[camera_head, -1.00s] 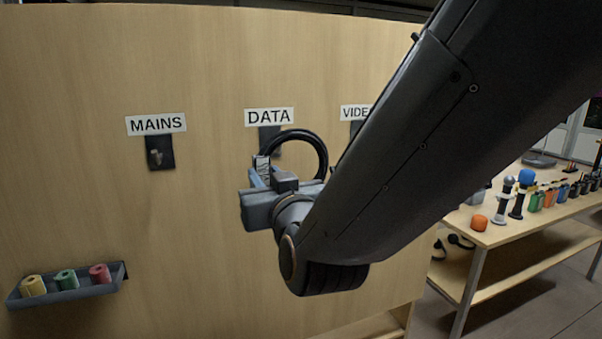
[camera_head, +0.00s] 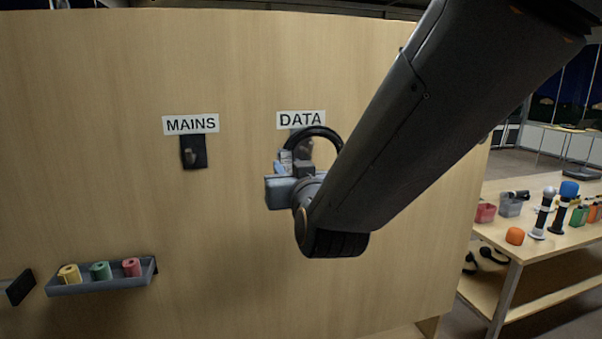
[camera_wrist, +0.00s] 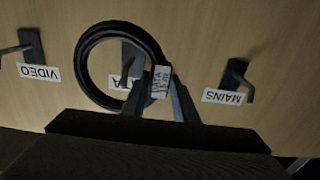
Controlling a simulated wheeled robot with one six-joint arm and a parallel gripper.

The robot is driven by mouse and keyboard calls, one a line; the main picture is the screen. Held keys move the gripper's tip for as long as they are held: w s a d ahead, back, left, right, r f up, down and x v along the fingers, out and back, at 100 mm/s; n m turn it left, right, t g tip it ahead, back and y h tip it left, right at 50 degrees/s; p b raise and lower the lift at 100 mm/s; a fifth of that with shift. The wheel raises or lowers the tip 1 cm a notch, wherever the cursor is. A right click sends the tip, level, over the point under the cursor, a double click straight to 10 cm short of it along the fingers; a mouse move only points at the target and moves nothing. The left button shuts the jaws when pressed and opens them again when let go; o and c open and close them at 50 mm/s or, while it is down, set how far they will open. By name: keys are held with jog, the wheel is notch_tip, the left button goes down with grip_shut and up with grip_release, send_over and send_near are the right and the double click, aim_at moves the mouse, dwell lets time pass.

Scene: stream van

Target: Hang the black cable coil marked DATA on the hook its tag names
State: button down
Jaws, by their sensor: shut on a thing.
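The black cable coil (camera_head: 313,131) is upright in front of the wooden panel, just below the DATA label (camera_head: 301,119). My gripper (camera_head: 283,164) is shut on the coil at its tagged side. In the wrist view the coil (camera_wrist: 84,62) hides part of the DATA hook plate (camera_wrist: 131,55) and its label. The coil's pale tag (camera_wrist: 161,80) sits between the fingertips; its print is too small to read. I cannot tell whether the coil touches the DATA hook. The MAINS hook (camera_head: 192,153) is empty, at the left.
The VIDEO hook (camera_wrist: 31,45) shows empty in the wrist view; my arm hides it in the head view. A grey tray (camera_head: 105,284) with tape rolls is fixed low on the panel. A table (camera_head: 530,246) with microphones stands at the right.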

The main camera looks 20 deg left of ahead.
jog(key=shift+b+x, duration=0.4)
jog(key=shift+x, duration=3.15)
jog(key=shift+f+b, duration=0.95)
jog(key=shift+f, duration=0.35)
jog(key=c, duration=1.3)
grip_release()
jog(key=shift+f, duration=0.1)
jog(key=shift+c, duration=0.2)
jog(key=shift+s, duration=0.1)
jog(key=shift+s, duration=0.1)
